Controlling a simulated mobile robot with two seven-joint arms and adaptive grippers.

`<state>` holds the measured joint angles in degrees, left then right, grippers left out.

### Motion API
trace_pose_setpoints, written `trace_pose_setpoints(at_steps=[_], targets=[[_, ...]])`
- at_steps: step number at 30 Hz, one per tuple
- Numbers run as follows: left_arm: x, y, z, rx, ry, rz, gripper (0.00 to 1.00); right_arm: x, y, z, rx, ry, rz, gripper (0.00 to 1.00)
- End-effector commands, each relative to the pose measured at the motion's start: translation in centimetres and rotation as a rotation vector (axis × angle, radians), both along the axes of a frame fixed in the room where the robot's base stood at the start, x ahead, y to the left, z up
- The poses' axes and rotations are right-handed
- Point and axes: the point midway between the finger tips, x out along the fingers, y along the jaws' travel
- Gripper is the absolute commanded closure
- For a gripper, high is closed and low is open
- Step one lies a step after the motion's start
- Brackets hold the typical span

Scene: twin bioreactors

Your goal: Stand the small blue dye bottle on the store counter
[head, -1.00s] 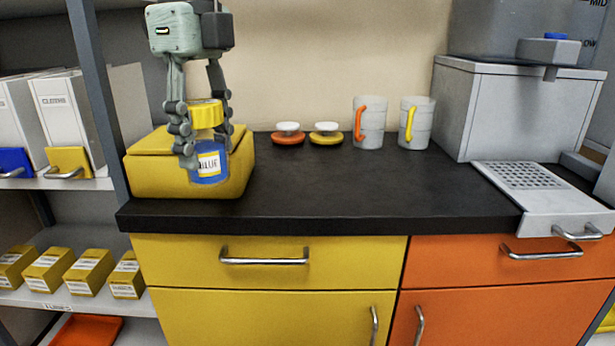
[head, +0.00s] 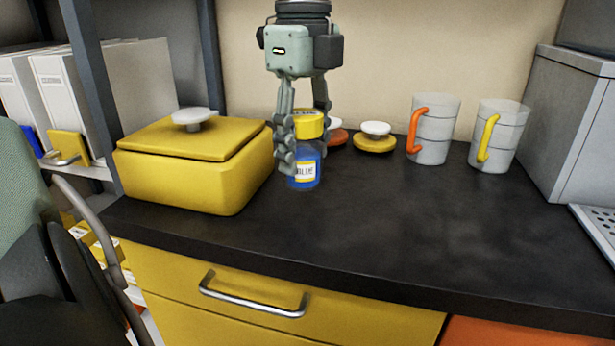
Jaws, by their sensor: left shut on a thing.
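The small blue dye bottle (head: 306,171) has a yellow cap and a white and yellow label. It is upright in the head view, left of the middle, over the black store counter (head: 390,240). My left gripper (head: 308,142) points down from above and is shut on the bottle, one finger on each side. The bottle's base is at or just above the counter top; I cannot tell whether it touches. My right gripper is not in view.
A yellow lidded box (head: 190,170) stands close left of the bottle. Behind are a yellow-based dish with a white knob (head: 375,138), a partly hidden orange one (head: 336,134), and two mugs (head: 433,130) (head: 498,135). A grey machine (head: 580,130) is at right. The counter's front is clear.

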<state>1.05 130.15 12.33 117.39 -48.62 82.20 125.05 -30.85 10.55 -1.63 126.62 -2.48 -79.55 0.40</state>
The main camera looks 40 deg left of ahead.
Motion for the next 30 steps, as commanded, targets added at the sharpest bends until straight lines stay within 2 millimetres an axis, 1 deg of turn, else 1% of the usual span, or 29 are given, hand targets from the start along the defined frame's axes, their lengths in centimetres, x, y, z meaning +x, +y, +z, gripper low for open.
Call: trace_pose_setpoints(at_steps=[5, 9, 12, 24, 25, 29, 30], targets=[[0.0, 0.0, -1.3, 0.0, 0.0, -0.001, 0.88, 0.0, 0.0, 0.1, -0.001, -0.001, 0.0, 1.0], [0.0, 0.0, -3.3, 0.0, 0.003, -0.001, 0.88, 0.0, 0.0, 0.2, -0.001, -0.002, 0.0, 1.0], [0.0, 0.0, -4.4, -0.001, 0.0, 0.0, 0.88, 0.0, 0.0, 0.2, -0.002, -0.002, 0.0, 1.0], [0.0, 0.0, -4.6, 0.0, -0.002, 0.0, 0.88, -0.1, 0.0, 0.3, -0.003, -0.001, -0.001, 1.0], [0.0, 0.0, -4.6, 0.0, -0.001, 0.0, 0.5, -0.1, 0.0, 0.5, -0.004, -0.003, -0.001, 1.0], [0.0, 0.0, -4.6, 0.0, -0.001, 0.0, 0.34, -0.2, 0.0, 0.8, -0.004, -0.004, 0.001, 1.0], [0.0, 0.0, -4.6, 0.0, -0.001, 0.0, 0.32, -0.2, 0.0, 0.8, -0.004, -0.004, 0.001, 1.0]])
